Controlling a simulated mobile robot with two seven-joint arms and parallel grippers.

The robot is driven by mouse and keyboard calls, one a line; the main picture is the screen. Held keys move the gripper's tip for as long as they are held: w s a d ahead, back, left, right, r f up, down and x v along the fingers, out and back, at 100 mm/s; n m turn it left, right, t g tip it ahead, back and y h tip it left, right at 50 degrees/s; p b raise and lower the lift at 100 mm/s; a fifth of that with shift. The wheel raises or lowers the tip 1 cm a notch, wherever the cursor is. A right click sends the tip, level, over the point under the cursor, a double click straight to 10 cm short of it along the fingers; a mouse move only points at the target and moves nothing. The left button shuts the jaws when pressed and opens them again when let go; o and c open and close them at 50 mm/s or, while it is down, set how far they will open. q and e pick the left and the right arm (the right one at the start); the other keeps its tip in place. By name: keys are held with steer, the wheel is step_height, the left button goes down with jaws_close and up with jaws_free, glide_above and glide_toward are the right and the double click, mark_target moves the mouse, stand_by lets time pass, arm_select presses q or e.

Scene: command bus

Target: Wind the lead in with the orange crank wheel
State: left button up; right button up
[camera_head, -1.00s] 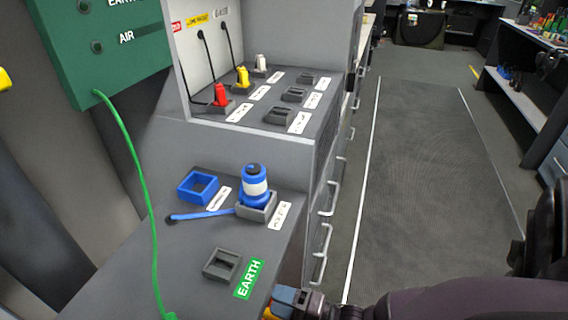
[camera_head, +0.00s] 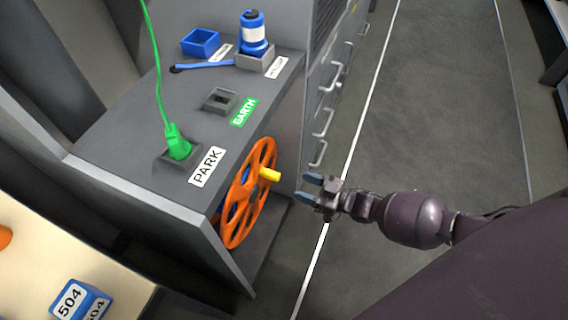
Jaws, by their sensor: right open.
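The orange crank wheel (camera_head: 262,158) stands upright on the side of the grey cabinet, with a yellow handle (camera_head: 269,175) sticking out to the right. Something blue shows behind its spokes. The green lead (camera_head: 157,75) comes down from the top edge to a green plug (camera_head: 177,143) in the socket labelled PARK. The socket by the EARTH label (camera_head: 221,101) is empty. My right gripper (camera_head: 309,188) is open and empty, a little right of the yellow handle, apart from it in the picture. My left gripper is not in view.
A blue and white bottle-shaped piece (camera_head: 254,35) and an empty blue tray (camera_head: 200,42) sit at the back of the cabinet top. A blue 504 block (camera_head: 80,299) lies on a pale surface at lower left. Open floor lies to the right.

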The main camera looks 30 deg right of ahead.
mark_target(271, 175)
steer(key=shift+n, duration=0.3)
steer(key=x, duration=0.3)
steer(key=b+x, duration=0.1)
steer(key=x, duration=0.2)
steer(key=b+x, duration=0.1)
steer(key=x, duration=0.2)
steer(key=shift+w+a+f, duration=0.1)
steer(key=shift+w+f, duration=0.1)
steer(key=shift+f, duration=0.1)
steer(key=shift+w+a+r, duration=0.1)
steer(key=shift+w+a, duration=0.25)
steer(key=shift+w, duration=0.15)
steer(key=shift+c, duration=0.3)
jaws_close()
